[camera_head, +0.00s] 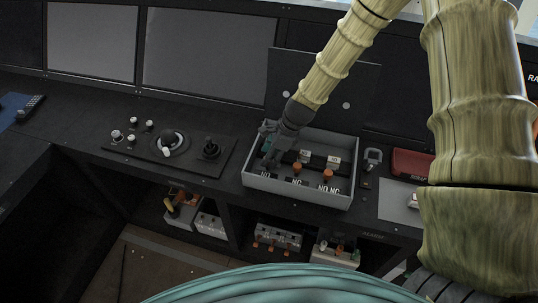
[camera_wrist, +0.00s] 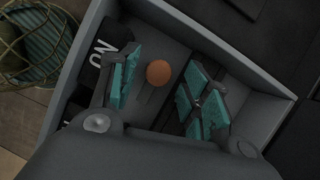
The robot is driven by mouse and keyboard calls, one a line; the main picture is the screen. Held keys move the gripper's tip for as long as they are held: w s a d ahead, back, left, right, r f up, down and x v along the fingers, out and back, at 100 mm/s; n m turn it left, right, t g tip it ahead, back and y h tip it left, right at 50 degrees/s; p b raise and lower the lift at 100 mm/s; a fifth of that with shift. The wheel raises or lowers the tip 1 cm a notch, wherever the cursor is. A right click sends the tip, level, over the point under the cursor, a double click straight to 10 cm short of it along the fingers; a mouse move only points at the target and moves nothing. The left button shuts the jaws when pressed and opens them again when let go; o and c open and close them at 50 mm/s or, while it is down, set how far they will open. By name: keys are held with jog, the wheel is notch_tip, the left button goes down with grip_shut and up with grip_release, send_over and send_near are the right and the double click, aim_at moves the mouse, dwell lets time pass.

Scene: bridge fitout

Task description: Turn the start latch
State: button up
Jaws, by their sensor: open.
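An open grey box (camera_head: 247,180) stands on the console with its lid raised behind. Inside it are labels reading NO, NC and NO NC, two orange knobs (camera_head: 297,170) and (camera_head: 327,175), and white blocks. My gripper (camera_head: 269,146) reaches into the box's left end. In the wrist view, a round orange knob (camera_wrist: 158,73) lies between the two teal-padded fingers of my gripper (camera_wrist: 164,92), with gaps on both sides. A NO label (camera_wrist: 108,48) is beside the left finger. My gripper hides this knob in the head view. I cannot tell which part is the start latch.
A control panel (camera_head: 133,155) with a trackball and small knobs is left of the box. A padlock-like piece (camera_head: 372,160) and a red case (camera_head: 411,164) are on the right. Shelves below hold switch boxes (camera_head: 278,238). Dark screens (camera_head: 205,55) stand behind.

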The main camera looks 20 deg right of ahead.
jog(key=shift+a+f, duration=0.2)
jog(key=shift+f, duration=0.15)
jog(key=shift+f, duration=0.1)
jog(key=c, duration=1)
